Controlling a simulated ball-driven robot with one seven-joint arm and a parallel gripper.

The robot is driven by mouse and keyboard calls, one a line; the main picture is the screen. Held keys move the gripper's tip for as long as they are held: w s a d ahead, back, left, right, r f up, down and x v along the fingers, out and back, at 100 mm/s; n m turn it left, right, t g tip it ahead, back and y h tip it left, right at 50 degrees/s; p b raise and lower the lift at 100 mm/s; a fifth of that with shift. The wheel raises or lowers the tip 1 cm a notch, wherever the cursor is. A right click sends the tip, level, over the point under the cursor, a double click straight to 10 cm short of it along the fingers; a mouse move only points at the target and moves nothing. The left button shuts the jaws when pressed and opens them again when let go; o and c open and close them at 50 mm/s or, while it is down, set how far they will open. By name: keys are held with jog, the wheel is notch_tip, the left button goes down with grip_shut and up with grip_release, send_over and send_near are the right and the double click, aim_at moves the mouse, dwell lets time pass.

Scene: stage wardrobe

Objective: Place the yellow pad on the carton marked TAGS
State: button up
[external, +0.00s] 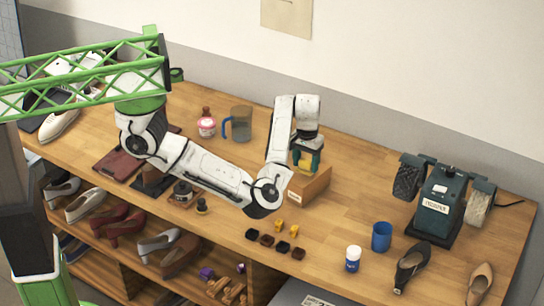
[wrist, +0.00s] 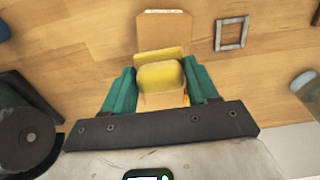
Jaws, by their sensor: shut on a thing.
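The yellow pad (wrist: 160,76) is between the two teal fingers of my gripper (wrist: 161,86) in the wrist view. My gripper (external: 306,163) is shut on it, with one finger on each side. A brown carton (external: 312,187) stands on the bench below my gripper in the external view. Its small front label is too small to read. Part of the carton (wrist: 165,30) also shows beyond the pad in the wrist view. The pad is over the carton, mostly hidden by the fingers in the external view. I cannot tell whether it touches the carton.
Small yellow and dark blocks (external: 267,240) lie in front of the carton. A blue cup (external: 381,237), a white bottle (external: 352,259) and a dark shoe (external: 411,268) stand to the right, before a green machine (external: 440,200). A jug (external: 240,124) and pink bottle (external: 206,123) stand behind left.

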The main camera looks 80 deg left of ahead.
aim_at(306, 160)
jog(key=shift+s+f, duration=0.1)
jog(key=shift+f, duration=1.1)
jog(key=shift+f, duration=0.15)
jog(key=o, duration=1)
jog(key=shift+o, duration=0.2)
notch_tip(306, 160, up, 12)
jog(key=shift+r, duration=0.2)
